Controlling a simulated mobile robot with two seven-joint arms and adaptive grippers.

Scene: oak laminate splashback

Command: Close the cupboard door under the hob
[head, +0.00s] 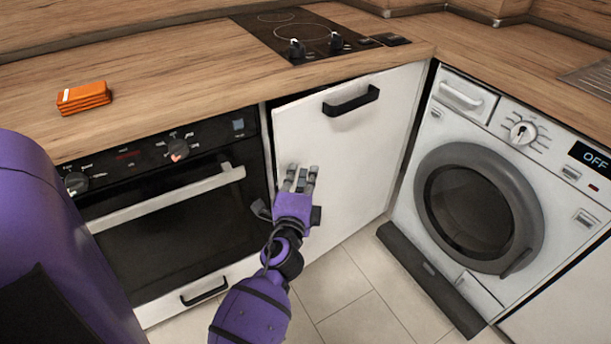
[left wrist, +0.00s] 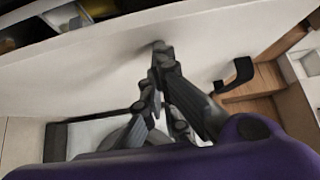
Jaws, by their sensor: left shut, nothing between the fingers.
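The white cupboard door (head: 345,155) under the hob (head: 310,35) stands slightly ajar, with a dark gap along its left edge and top. Its black handle (head: 351,101) is near the top; the handle also shows in the left wrist view (left wrist: 238,75). My left gripper (head: 300,172) is shut and empty, with its fingertips at the door's outer face, left of and below the handle. In the left wrist view the fingertips (left wrist: 160,52) are at or very near the white panel; I cannot tell whether they touch. My right gripper is out of view.
An oven (head: 165,235) is left of the door, and a washing machine (head: 475,205) stands at right. An orange block (head: 84,97) lies on the wooden worktop (head: 190,75). The tiled floor (head: 365,290) before the door is clear. Some cupboard contents (left wrist: 65,18) show past the door's edge.

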